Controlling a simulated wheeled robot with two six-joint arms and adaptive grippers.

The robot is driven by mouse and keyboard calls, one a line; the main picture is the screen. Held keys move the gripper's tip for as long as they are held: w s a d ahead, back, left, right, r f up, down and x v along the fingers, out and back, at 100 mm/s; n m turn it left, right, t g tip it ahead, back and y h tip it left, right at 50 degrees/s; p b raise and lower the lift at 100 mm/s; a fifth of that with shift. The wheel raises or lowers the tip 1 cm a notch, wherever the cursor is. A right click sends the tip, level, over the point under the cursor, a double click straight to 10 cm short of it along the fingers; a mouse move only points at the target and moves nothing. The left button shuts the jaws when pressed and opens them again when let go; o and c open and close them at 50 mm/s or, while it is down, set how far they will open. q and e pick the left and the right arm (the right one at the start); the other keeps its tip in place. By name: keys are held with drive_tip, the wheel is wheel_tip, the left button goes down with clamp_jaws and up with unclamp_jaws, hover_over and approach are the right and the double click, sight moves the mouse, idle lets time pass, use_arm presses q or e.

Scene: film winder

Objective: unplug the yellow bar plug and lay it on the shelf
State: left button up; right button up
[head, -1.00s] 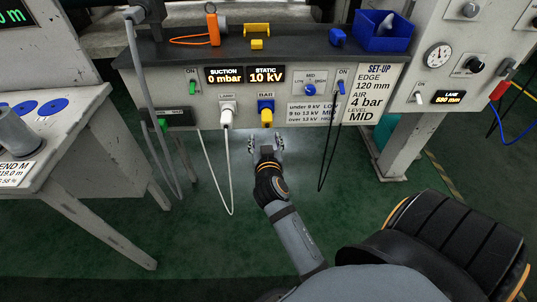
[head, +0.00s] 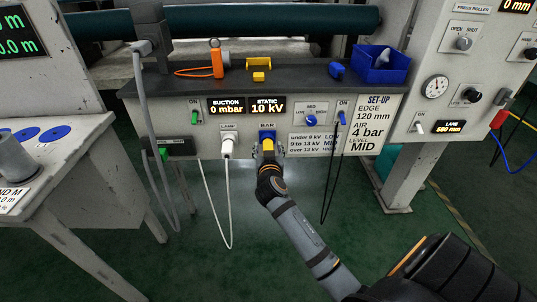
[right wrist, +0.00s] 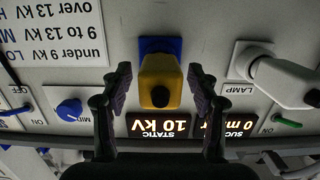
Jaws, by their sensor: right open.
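The yellow bar plug (right wrist: 160,80) sits in its blue socket (right wrist: 160,45) on the panel front, under the label BAR. In the head view the plug (head: 268,142) is partly covered by my right gripper (head: 267,149). My right gripper is open, with one finger on each side of the plug. In the right wrist view the fingers (right wrist: 160,90) stand apart from the plug, with a gap on both sides. The shelf (head: 310,76) is the dark top above the panel. My left gripper is not in view.
On the shelf are an orange tool (head: 217,60), a yellow bracket (head: 259,63), a small yellow block (head: 258,76), a blue piece (head: 336,70) and a blue bin (head: 380,66). The white lamp plug (head: 228,144) is left of the bar plug. A black cable (head: 330,190) hangs at right.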

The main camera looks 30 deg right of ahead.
clamp_jaws()
idle(0.7)
